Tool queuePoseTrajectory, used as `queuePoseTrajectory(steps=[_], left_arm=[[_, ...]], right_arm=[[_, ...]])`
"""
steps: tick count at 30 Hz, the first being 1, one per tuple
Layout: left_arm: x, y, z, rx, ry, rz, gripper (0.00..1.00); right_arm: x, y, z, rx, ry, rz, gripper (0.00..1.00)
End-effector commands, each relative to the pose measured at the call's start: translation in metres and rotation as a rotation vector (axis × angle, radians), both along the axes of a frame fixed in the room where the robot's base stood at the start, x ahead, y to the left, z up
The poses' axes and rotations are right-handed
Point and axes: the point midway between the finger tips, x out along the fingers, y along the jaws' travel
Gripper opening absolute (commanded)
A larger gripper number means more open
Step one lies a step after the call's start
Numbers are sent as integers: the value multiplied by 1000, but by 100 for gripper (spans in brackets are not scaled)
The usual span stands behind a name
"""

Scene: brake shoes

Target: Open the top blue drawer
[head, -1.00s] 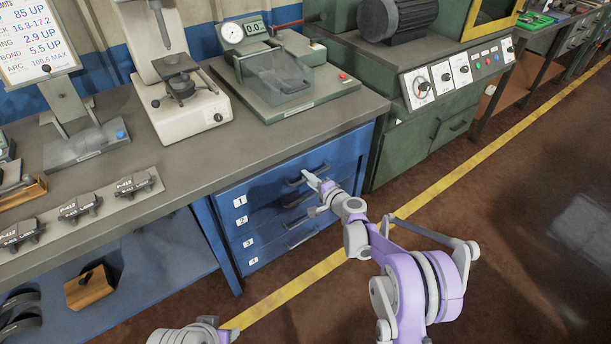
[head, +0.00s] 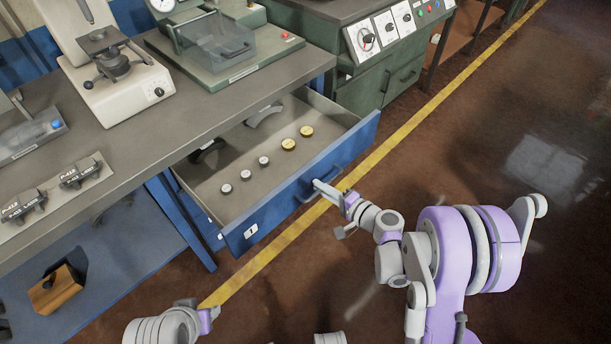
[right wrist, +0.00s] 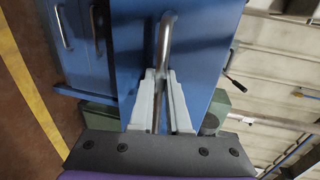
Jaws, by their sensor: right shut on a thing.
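The top blue drawer (head: 285,210), with a white label on its front, is pulled well out from under the grey bench top, and its inside shows. My right gripper (head: 318,187) is at the metal bar handle (head: 338,172) on the drawer front. In the right wrist view, the fingers (right wrist: 160,88) are shut around the handle (right wrist: 164,45), which runs between them.
Inside the drawer are several small round pieces (head: 263,161), silver and brass-coloured, a grey curved part (head: 264,115) and a dark curved part (head: 207,150). A green cabinet (head: 385,85) stands beyond the drawer. The brown floor (head: 480,150) at right is open.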

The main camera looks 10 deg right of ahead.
Motion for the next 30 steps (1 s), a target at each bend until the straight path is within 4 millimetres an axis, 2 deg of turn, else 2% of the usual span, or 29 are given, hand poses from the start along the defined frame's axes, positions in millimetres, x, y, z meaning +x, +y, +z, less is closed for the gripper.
queuePoseTrajectory(steps=[3, 9, 23, 24, 25, 26, 30], left_arm=[[0, 0, -3, 0, 1, 0, 50], [1, 0, -5, 0, 2, 0, 50], [1, 0, -5, 0, 2, 0, 50], [1, 0, -5, 0, 2, 0, 50], [1, 0, -5, 0, 2, 0, 50], [1, 0, -5, 0, 2, 0, 50], [1, 0, -5, 0, 2, 0, 50]], right_arm=[[-14, -12, -1, 0, 0, -4, 0], [-27, -21, 0, 0, -1, -3, 0], [-31, -23, 0, 0, -1, -1, 0], [-31, -23, 0, 0, -1, -1, 18], [-31, -23, 0, 0, -1, -1, 24], [-31, -23, 0, 0, -1, -1, 27], [-31, -23, 0, 1, -1, 0, 27]])
